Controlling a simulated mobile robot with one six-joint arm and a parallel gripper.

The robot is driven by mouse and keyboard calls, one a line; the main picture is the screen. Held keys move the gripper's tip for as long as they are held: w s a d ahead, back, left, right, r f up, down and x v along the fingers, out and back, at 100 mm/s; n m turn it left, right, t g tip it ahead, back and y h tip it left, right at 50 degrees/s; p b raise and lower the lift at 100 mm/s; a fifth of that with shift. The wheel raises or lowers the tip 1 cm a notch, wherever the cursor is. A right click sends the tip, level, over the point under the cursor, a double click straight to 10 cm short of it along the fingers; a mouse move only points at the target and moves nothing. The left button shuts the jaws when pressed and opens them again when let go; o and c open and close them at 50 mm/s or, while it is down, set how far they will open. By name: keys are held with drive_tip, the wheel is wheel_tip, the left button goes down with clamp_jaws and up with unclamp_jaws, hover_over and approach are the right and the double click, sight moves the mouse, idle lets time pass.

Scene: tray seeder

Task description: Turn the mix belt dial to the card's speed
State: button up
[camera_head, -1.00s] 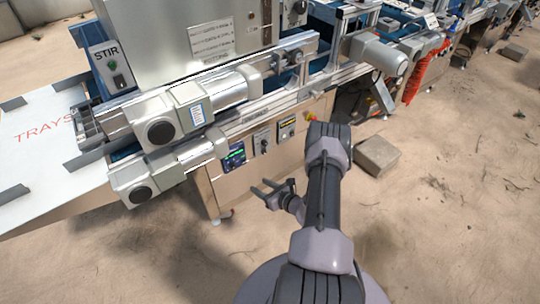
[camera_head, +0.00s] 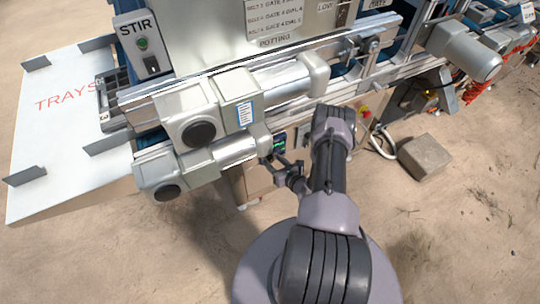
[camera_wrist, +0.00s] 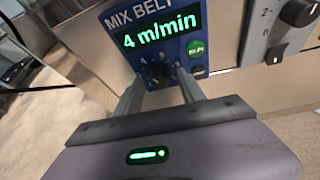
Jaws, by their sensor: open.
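The blue MIX BELT panel (camera_wrist: 165,40) fills the upper middle of the wrist view. Its display (camera_wrist: 160,30) reads 4 m/min in green. The dark mix belt dial (camera_wrist: 156,74) sits below the display, with small marks around it. My gripper (camera_wrist: 159,80) is open, its two fingers on either side of the dial; I cannot tell whether they touch it. In the head view the panel (camera_head: 279,141) is partly hidden, with my gripper (camera_head: 282,163) just in front. White cards (camera_head: 273,18) with printed lines are on the hopper; their text is too small to read surely.
A green RUN button (camera_wrist: 195,48) is right of the dial. Another panel with a black knob (camera_wrist: 298,12) and a switch (camera_wrist: 276,54) lies further right. Grey motors (camera_head: 200,118) jut out above the panel. A stone block (camera_head: 425,157) lies on the sand at right.

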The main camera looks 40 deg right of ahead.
clamp_jaws()
idle(0.3)
drive_tip(key=m+t+y, duration=0.1)
drive_tip(key=m+y, duration=0.1)
drive_tip(key=m, duration=0.1)
drive_tip(key=shift+d+f, duration=0.1)
drive_tip(key=shift+d, duration=0.05)
drive_tip(key=m+y, duration=0.1)
drive_tip(key=m, duration=0.1)
drive_tip(key=m+t+y, duration=0.1)
drive_tip(key=m, duration=0.1)
drive_tip(key=shift+d+f+t, duration=0.1)
drive_tip(key=shift+f+t, duration=0.05)
drive_tip(key=shift+t, duration=0.15)
idle(0.3)
drive_tip(key=shift+m, duration=0.4)
